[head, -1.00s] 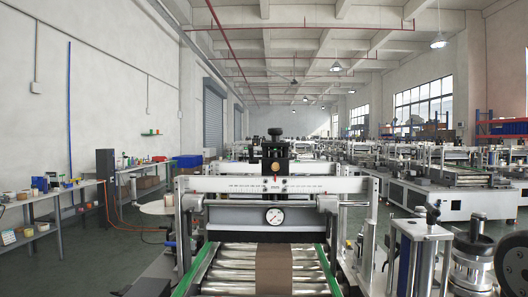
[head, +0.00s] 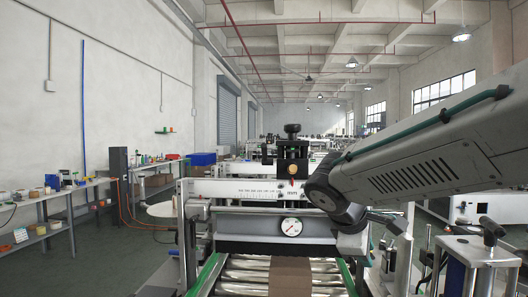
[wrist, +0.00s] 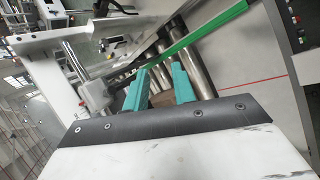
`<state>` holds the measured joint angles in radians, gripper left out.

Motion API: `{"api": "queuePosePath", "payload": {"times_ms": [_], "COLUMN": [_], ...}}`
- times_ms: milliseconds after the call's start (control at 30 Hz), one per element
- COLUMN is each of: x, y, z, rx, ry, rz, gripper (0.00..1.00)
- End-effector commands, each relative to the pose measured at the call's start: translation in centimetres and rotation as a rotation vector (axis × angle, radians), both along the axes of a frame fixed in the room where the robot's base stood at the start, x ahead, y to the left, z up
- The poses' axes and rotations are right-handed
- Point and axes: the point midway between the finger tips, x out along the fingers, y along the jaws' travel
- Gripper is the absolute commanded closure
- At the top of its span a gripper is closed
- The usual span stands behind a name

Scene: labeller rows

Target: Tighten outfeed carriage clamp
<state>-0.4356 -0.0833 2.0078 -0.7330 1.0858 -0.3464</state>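The carriage (head: 292,160) is a dark block on the white scaled crossbeam (head: 235,188), with a black knob (head: 292,129) on top and a small brass-coloured round part on its front. Which part is the outfeed carriage clamp, I cannot tell for sure. My arm reaches in from the right and covers the beam's right part; its elbow-like joint is just right of the carriage in the picture. My gripper shows in the wrist view (wrist: 160,72), with two teal fingers apart and nothing seen held between them. In the head view I cannot make it out.
A round dial gauge (head: 291,227) sits below the beam. Metal rollers (head: 245,272) with a brown strip (head: 291,275) lie between green rails (head: 206,272). A black-handled post (head: 488,236) stands at the right. A workbench with small items runs along the left wall.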

Motion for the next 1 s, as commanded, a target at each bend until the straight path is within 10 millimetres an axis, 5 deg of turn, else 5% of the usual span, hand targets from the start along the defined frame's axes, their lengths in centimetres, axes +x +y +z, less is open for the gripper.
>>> {"api": "queuePosePath", "payload": {"times_ms": [100,200,300,400,600,1000], "x": [9.0,15.2,18.9,20.8,22.0,27.6], "y": [7.2,13.9,19.3,22.7,24.5,23.5], "z": [3.5,7.7,11.9,15.5,18.9,18.9], "rx": [-0.278,-0.568,-0.851,-1.087,-1.329,-1.341], "ry": [-0.082,-0.161,-0.222,-0.25,-0.237,-0.231], "rz": [0.346,0.623,0.82,0.936,1.02,1.024], "gripper": [0.74,0.74,0.74,0.74,0.74,0.74]}}
